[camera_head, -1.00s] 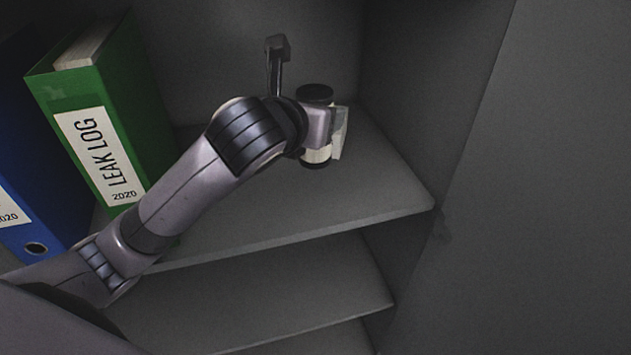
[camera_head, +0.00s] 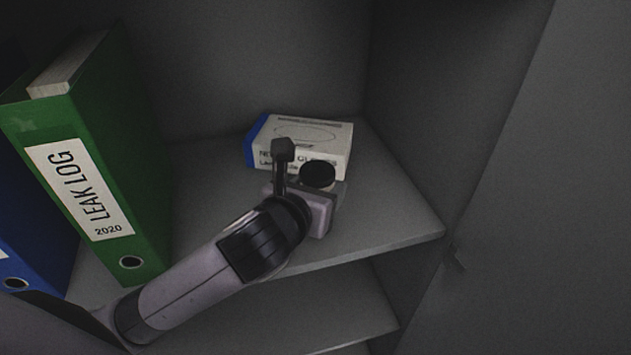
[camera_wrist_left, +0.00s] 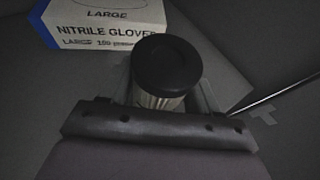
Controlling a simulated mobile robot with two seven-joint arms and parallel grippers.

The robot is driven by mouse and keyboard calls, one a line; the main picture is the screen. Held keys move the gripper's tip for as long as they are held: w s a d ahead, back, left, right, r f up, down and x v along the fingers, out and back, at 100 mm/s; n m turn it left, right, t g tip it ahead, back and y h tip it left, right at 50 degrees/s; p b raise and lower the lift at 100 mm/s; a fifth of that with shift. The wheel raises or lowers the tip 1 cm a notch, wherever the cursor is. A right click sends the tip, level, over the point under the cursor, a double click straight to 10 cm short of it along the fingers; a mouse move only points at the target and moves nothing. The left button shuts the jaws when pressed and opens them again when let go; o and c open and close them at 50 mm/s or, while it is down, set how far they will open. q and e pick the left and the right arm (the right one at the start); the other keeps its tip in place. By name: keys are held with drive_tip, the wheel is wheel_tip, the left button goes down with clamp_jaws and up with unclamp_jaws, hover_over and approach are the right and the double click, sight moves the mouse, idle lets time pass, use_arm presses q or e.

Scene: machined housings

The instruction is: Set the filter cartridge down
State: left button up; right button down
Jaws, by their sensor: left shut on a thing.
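The filter cartridge (camera_head: 318,174) shows its round black top cap in the head view; its body is hidden behind my gripper. In the left wrist view the cartridge (camera_wrist_left: 166,68) has a black cap over a pale pleated body, between the fingers. My left gripper (camera_head: 323,192) is shut on it, over the shelf (camera_head: 385,220) near its front right part. It also shows in the left wrist view (camera_wrist_left: 164,100). The cartridge's bottom is hidden, so I cannot tell whether it touches the shelf. My right gripper is not in view.
A white and blue nitrile glove box (camera_head: 312,137) stands on the shelf just behind the cartridge; it also shows in the wrist view (camera_wrist_left: 105,22). A green binder (camera_head: 90,160) and a blue binder (camera_head: 30,235) stand at the left. The cabinet side wall (camera_head: 430,120) is at the right.

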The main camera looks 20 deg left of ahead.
use_arm(q)
drive_tip(key=shift+s, duration=0.1)
drive_tip(key=shift+f, duration=0.2)
drive_tip(key=o, duration=1.1)
drive_tip(key=shift+o, duration=0.2)
drive_tip(key=shift+r, duration=0.15)
